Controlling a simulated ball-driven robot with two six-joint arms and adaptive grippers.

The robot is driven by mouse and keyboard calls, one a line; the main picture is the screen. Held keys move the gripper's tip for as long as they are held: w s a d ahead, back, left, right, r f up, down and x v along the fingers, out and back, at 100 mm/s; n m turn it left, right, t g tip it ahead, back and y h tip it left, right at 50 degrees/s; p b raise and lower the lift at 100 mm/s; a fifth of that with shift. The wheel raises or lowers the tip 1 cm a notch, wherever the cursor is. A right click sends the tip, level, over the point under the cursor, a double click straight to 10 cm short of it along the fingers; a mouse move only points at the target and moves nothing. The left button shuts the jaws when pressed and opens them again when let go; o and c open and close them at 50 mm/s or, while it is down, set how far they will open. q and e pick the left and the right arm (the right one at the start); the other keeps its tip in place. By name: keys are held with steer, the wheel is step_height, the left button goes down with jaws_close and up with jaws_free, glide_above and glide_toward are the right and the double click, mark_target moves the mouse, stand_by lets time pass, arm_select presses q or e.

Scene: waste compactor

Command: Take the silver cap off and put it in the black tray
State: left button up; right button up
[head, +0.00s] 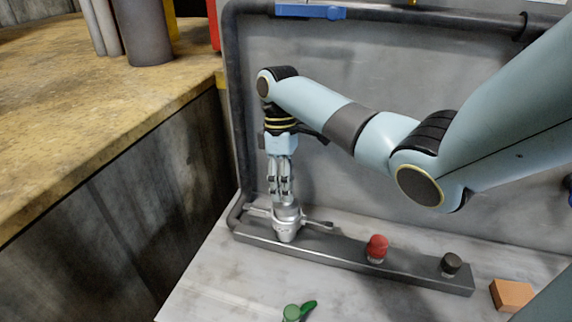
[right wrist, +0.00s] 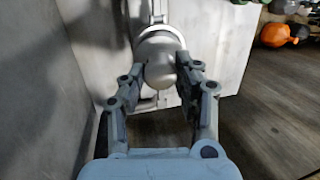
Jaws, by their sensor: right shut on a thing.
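The silver cap (head: 287,217) sits at the left end of a grey metal bar (head: 330,258), on a fitting with levers at its sides. My right gripper (head: 284,198) points down from above and is shut on the cap. In the right wrist view the fingers (right wrist: 157,84) reach to both sides of the rounded silver cap (right wrist: 160,68). I cannot tell whether the cap is apart from the fitting below. My left gripper is not in view. I cannot make out a black tray in either view.
A red cap (head: 377,247) and a black cap (head: 451,263) stand farther right on the bar. An orange block (head: 511,294) and a green-handled thing (head: 293,312) lie in front. A grey wall panel (head: 400,90) rises behind. A brown-topped counter (head: 90,110) is at left.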

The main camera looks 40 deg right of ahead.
steer(key=shift+r+p, duration=1.4)
steer(key=shift+r, duration=1.15)
